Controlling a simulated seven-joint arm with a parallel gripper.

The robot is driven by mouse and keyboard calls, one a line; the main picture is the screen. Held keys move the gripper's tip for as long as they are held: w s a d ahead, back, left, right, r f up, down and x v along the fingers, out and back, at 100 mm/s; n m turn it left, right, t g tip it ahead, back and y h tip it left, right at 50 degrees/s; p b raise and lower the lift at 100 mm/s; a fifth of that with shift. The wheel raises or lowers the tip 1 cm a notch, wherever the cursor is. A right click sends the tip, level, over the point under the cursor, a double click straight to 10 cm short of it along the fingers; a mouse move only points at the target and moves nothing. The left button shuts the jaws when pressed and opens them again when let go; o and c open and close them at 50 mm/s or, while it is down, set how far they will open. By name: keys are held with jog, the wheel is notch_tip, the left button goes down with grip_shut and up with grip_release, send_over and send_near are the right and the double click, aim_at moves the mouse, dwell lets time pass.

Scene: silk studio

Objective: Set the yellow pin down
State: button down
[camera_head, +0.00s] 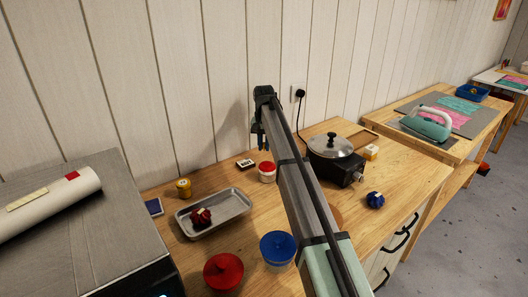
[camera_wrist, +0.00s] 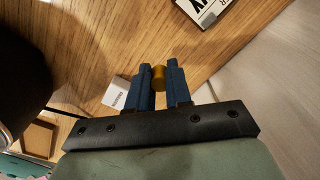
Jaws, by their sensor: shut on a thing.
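My gripper (camera_wrist: 159,88) has blue fingers and is shut on the yellow pin (camera_wrist: 159,77), a short golden-yellow peg between the fingertips in the wrist view. Wooden tabletop shows beyond the pin; I cannot tell whether the pin touches it. In the head view my gripper (camera_head: 260,138) is near the wall at the back of the wooden table (camera_head: 325,236), left of the lidded pot. The pin cannot be made out there.
A black-and-white card (camera_head: 245,164) and red-topped tub (camera_head: 267,172) stand near my gripper. The lidded pot (camera_head: 331,147) is to the right. A metal tray (camera_head: 238,205) holding a red lump, a yellow tin (camera_head: 184,188), a red pot (camera_head: 223,271) and a blue pot (camera_head: 278,247) occupy the left.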

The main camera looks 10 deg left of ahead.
aim_at(264, 148)
jog(key=shift+f, duration=1.55)
jog(key=shift+f, duration=0.15)
jog(key=c, duration=1)
grip_release()
jog(key=shift+c, duration=0.2)
notch_tip(264, 148, up, 12)
jog(key=shift+r, duration=0.2)
